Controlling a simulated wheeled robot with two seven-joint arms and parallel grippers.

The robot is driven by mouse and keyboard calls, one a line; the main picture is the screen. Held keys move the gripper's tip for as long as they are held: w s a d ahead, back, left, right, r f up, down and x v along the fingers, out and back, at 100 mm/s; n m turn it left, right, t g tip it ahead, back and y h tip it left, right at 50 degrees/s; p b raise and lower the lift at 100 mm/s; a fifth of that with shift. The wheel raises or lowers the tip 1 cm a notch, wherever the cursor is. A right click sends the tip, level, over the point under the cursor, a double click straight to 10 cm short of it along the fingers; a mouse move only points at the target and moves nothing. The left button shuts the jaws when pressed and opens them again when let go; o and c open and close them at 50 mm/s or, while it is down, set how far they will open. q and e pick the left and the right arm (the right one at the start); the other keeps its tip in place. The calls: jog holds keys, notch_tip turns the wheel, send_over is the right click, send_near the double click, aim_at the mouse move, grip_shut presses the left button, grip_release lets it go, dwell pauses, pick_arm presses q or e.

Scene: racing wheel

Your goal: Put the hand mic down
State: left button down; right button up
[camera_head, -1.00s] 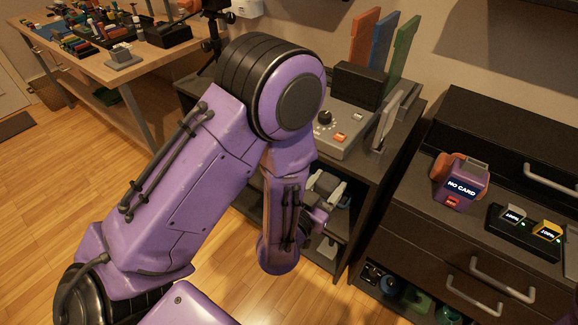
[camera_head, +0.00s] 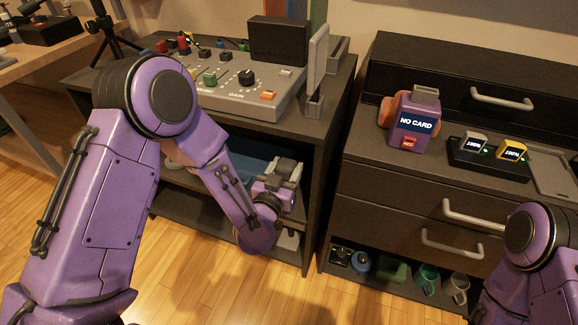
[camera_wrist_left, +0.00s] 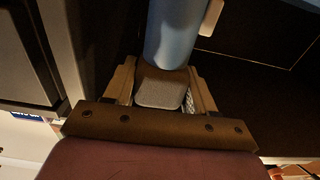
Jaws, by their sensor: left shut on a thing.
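My left gripper (camera_head: 284,176) reaches into the open shelf under the mixing console. In the left wrist view its two fingers (camera_wrist_left: 160,90) are shut around a blue-grey cylinder with a pale grey end block, which I take to be the hand mic (camera_wrist_left: 175,35). The cylinder extends away from the gripper toward the top of that view. In the head view the gripper and arm mostly hide it, so I cannot tell whether it touches the shelf. My right arm shows at the lower right, but its gripper is out of frame.
The mixing console (camera_head: 235,88) stands on the cabinet above the shelf. To the right, a dark drawer cabinet (camera_head: 390,190) carries a purple "NO CARD" recorder (camera_head: 415,120) and a battery charger (camera_head: 487,157). Its lower shelf holds mugs (camera_head: 427,279). The wooden floor in front is clear.

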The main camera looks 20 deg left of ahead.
pick_arm(q)
jog(key=w, duration=0.3)
jog(key=shift+w, duration=0.3)
jog(key=shift+w+f, duration=0.2)
jog(key=shift+w, duration=0.1)
notch_tip(320, 180, down, 4)
jog(key=b, duration=0.3)
jog(key=shift+d+r+b, duration=0.1)
jog(key=shift+r+b, duration=0.05)
jog(key=shift+b, duration=0.15)
jog(key=shift+c, duration=1.8)
grip_release()
jog(key=shift+r, duration=0.1)
